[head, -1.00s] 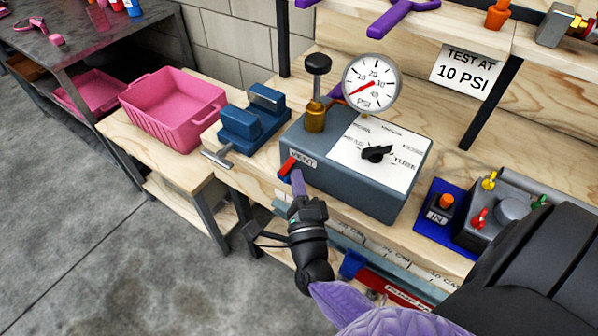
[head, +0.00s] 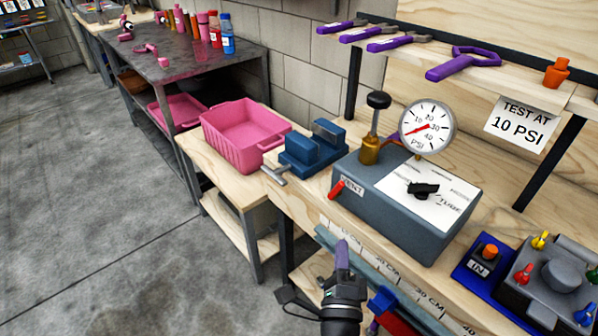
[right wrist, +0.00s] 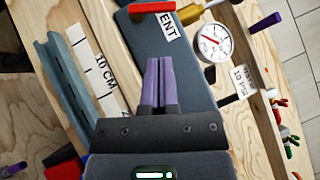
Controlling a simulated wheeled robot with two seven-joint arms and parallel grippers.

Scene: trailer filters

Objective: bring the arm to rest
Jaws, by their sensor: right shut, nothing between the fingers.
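My right gripper (head: 342,252) is at the lower middle of the head view, in front of the workbench's front edge. Its purple fingers are shut with nothing between them. In the right wrist view my right gripper (right wrist: 159,62) points at the grey test box's side, below the red vent lever (right wrist: 152,7). In the head view the red vent lever (head: 337,190) is on the front left of the grey test box (head: 400,215), apart from the fingers. My left gripper is not in view.
A pressure gauge (head: 427,127) and a black-knobbed brass valve (head: 371,150) stand at the box. A blue vise (head: 312,150) and pink bin (head: 245,135) are left of it. A ruler rail (head: 385,272) runs along the bench front. Open floor lies left.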

